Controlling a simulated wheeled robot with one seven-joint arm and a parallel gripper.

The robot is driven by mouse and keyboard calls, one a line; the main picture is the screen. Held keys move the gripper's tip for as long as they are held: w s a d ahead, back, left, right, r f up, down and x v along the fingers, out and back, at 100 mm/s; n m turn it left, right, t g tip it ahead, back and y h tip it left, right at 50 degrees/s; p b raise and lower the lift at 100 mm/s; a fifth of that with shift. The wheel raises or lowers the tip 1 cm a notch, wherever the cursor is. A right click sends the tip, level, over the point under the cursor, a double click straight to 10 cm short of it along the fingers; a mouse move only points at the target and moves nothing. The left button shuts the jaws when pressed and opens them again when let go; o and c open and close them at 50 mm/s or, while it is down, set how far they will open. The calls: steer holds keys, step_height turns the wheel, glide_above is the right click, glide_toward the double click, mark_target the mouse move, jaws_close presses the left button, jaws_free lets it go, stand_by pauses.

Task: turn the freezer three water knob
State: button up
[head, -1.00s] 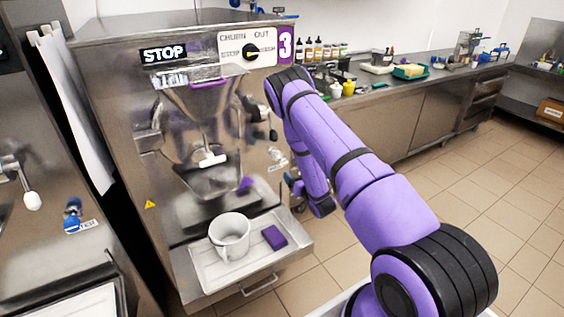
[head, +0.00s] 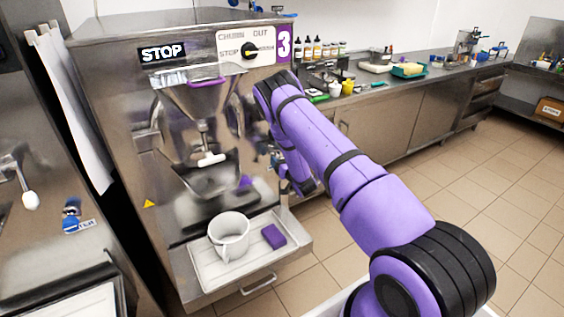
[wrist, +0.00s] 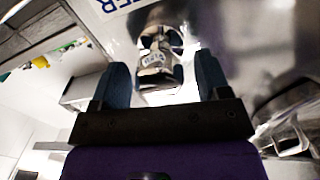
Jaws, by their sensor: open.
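Freezer three (head: 115,120) is the steel machine with the purple "3" label, on the left of the head view. In the wrist view, its water knob (wrist: 155,62) is a shiny, rounded fitting with a small label on it. In the head view, my purple arm hides the knob and most of my gripper at the machine's right side.
A white mug (head: 229,236) and a purple block (head: 273,236) sit on the freezer's front tray (head: 205,275). A steel counter (head: 425,78) with bottles and tubs runs along the back wall. The tiled floor (head: 490,190) at right is clear.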

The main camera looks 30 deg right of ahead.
steer(key=shift+c, duration=0.3)
steer(key=c, duration=0.9)
steer(key=shift+n, duration=0.3)
steer(key=n, duration=0.5)
steer(key=shift+a+f+n, duration=0.1)
steer(key=shift+n, duration=0.2)
steer(key=n, duration=0.6)
steer(key=shift+f+y, duration=0.1)
steer(key=shift+y, duration=0.2)
steer(key=shift+s, duration=0.1)
steer(key=o, duration=1)
steer(key=shift+c, duration=0.2)
